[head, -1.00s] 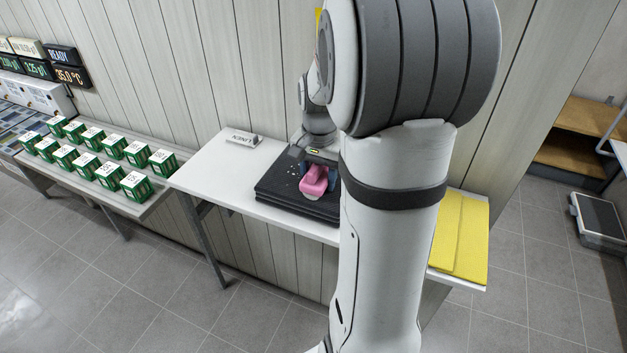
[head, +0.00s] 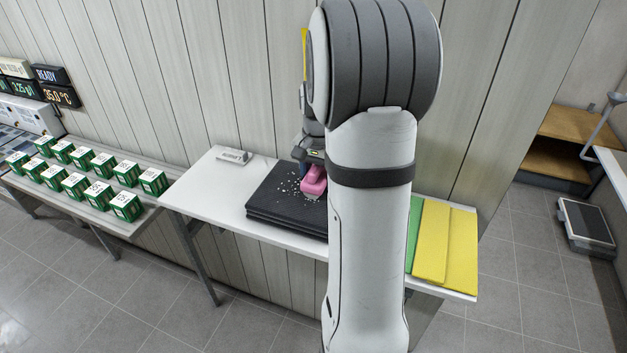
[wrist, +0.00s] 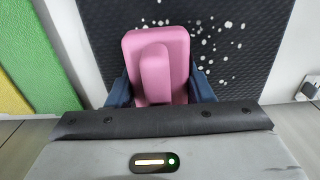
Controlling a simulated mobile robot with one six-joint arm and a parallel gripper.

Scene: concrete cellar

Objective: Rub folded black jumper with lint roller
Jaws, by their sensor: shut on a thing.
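The folded black jumper (head: 277,203) lies flat on the white table, with many white lint specks on its top. In the wrist view the jumper (wrist: 246,62) shows specks above and to the right of the pink tool. The pink block-shaped tool with a raised grip, which I take for the lint roller (head: 314,181), is in my gripper, over the jumper. It also shows in the wrist view (wrist: 156,60). My gripper (wrist: 160,88) has its dark blue fingers shut on either side of it. I cannot tell whether the tool's underside touches the jumper. My arm hides the jumper's right part.
The white table (head: 196,190) has clear room left of the jumper. Yellow (head: 447,245) and green (head: 412,235) folded cloths lie on the right. Several green boxes (head: 125,205) stand on the left bench.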

